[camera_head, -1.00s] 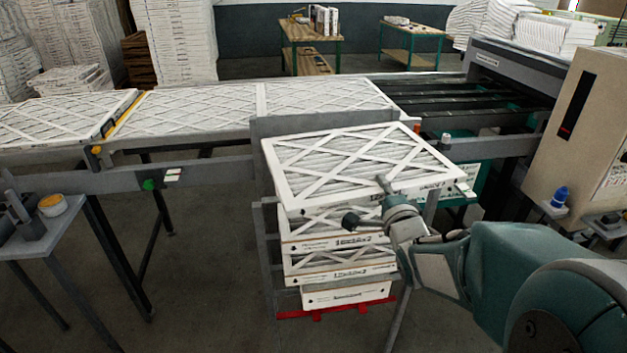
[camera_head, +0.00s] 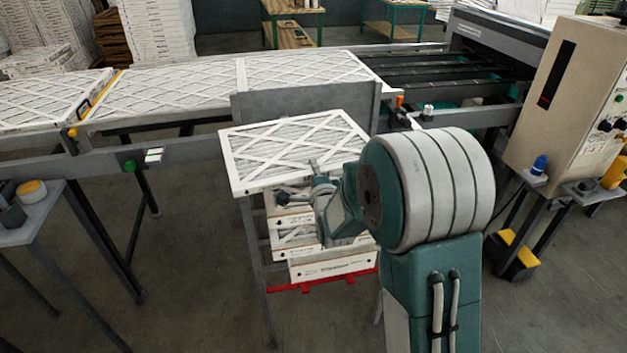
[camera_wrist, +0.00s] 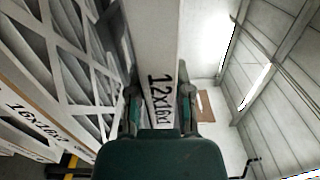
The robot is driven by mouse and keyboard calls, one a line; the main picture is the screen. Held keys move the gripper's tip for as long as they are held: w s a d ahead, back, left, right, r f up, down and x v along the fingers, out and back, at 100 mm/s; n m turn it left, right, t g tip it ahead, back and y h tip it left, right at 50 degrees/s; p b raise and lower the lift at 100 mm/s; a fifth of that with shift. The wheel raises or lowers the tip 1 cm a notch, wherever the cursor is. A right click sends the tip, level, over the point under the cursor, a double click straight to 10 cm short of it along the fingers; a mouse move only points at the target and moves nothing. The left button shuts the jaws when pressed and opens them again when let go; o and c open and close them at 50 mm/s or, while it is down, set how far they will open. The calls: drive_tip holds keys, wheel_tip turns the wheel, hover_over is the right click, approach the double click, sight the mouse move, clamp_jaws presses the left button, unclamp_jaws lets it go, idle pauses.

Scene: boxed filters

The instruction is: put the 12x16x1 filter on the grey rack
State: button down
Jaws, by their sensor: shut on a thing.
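My gripper (camera_head: 299,182) is shut on the near edge of a white-framed pleated filter (camera_head: 290,146). In the wrist view my gripper (camera_wrist: 158,95) pinches the filter's white edge (camera_wrist: 155,40), whose label reads like 12x16x1. In the head view the held filter lies roughly flat above several boxed filters (camera_head: 325,268) stacked on the grey rack (camera_head: 255,252). It sticks out past the rack's left side. Whether it touches the stack is hidden. My arm covers the right part of the stack.
The rack's grey back panel (camera_head: 305,104) stands behind the held filter, and a red base bar (camera_head: 318,284) shows below. A conveyor with filters (camera_head: 165,88) runs behind. A side table (camera_head: 40,205) stands at left, a beige control cabinet (camera_head: 560,110) at right.

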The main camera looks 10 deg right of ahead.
drive_tip(key=shift+f, duration=1.65)
drive_tip(key=c, duration=0.5)
unclamp_jaws()
drive_tip(key=shift+c, duration=0.2)
